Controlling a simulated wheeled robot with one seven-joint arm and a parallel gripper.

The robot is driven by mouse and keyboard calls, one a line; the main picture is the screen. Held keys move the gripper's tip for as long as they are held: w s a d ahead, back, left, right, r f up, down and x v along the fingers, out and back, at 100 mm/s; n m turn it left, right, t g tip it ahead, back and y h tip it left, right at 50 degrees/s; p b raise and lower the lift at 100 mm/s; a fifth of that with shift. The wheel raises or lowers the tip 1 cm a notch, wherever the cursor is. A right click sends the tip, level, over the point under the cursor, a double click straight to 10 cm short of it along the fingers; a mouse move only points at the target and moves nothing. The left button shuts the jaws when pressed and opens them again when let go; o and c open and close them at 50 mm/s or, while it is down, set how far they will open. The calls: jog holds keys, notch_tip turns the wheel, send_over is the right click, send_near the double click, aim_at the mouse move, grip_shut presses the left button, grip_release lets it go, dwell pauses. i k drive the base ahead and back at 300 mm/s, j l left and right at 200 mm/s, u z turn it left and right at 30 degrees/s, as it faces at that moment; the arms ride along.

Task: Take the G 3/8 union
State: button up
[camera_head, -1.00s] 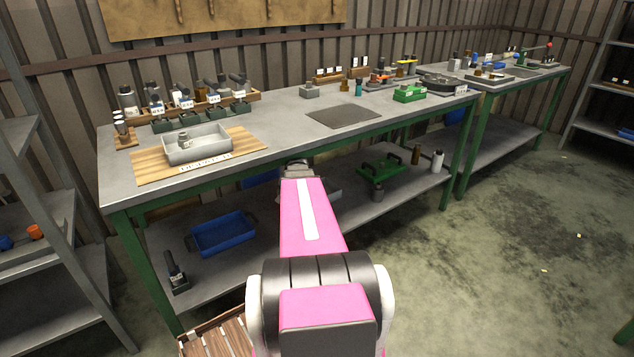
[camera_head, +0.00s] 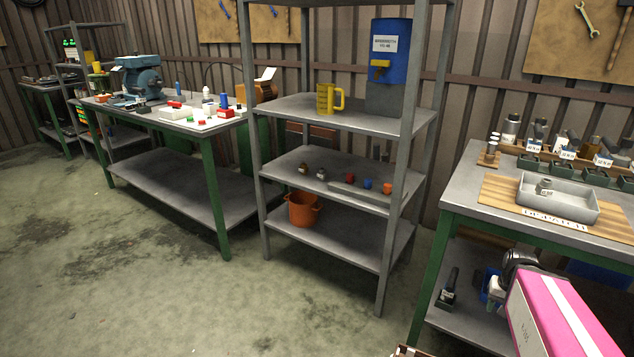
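No part can be picked out for sure as the G 3/8 union; the labels are too small to read. A small grey fitting (camera_head: 544,186) sits in a grey tray (camera_head: 574,212) on the right bench. Several small round parts stand on the middle shelf of the grey rack: a brown one (camera_head: 303,168), a pale grey one (camera_head: 321,174), a red one (camera_head: 349,178), a blue one (camera_head: 367,183) and an orange one (camera_head: 388,188). My pink arm reaches up at the lower right, in front of the right bench. My gripper's fingers do not show.
The right bench (camera_head: 462,190) carries dark labelled bins (camera_head: 596,176) behind the tray. The rack (camera_head: 333,120) holds a yellow jug (camera_head: 328,99), a blue dispenser (camera_head: 390,52) and an orange bucket (camera_head: 303,209). The floor at left is clear.

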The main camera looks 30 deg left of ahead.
aim_at(322, 173)
jog(key=l+u, duration=0.35)
jog(key=k+l+u, duration=0.1)
jog(key=l+u, duration=0.15)
jog(key=u, duration=0.15)
